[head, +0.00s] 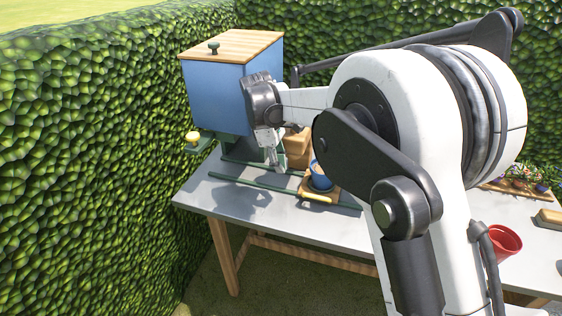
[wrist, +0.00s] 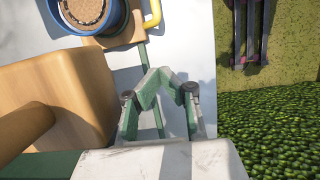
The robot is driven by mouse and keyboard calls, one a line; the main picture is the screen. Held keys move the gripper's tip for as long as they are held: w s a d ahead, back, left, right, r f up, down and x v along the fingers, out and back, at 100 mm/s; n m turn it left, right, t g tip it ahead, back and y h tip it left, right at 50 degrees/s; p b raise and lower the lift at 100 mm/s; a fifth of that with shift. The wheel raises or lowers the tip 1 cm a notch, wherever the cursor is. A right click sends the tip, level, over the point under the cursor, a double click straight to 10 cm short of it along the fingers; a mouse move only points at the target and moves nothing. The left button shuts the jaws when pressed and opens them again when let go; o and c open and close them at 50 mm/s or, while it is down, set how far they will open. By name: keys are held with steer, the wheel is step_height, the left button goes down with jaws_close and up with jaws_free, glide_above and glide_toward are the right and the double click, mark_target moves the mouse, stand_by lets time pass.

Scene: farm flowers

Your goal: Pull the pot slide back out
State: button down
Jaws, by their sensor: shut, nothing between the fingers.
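The pot slide is a small wooden plate (head: 333,191) on green rails (head: 262,183), to the right of the blue hopper (head: 214,97). A blue pot (head: 320,179) with a brown top stands on it. A yellow handle (head: 316,199) lies along its front edge. In the wrist view the blue pot (wrist: 118,14), the plate (wrist: 122,37) and the yellow handle (wrist: 154,14) show at the top. My gripper (wrist: 160,76) is shut and empty. It is above the rail area, apart from the handle. In the head view my gripper (head: 272,160) hangs in front of the hopper's lower part, left of the pot.
A wooden block-like part (head: 297,146) stands between hopper and pot, and looms large at left in the wrist view (wrist: 75,95). A yellow knob (head: 193,137) sticks out left of the hopper. A red pot (head: 502,242) stands on the right tabletop. Hedges (head: 100,110) close in behind and left.

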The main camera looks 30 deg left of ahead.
steer(key=x, duration=0.6)
steer(key=shift+d+f, duration=0.1)
steer(key=shift+d, duration=0.1)
steer(key=shift+w+d+f, duration=0.1)
steer(key=shift+d, duration=0.5)
steer(key=shift+w+d+f, duration=0.1)
steer(key=shift+d+f, duration=0.05)
steer(key=shift+d, duration=0.4)
steer(key=shift+d+f, duration=0.2)
steer(key=shift+d, duration=0.35)
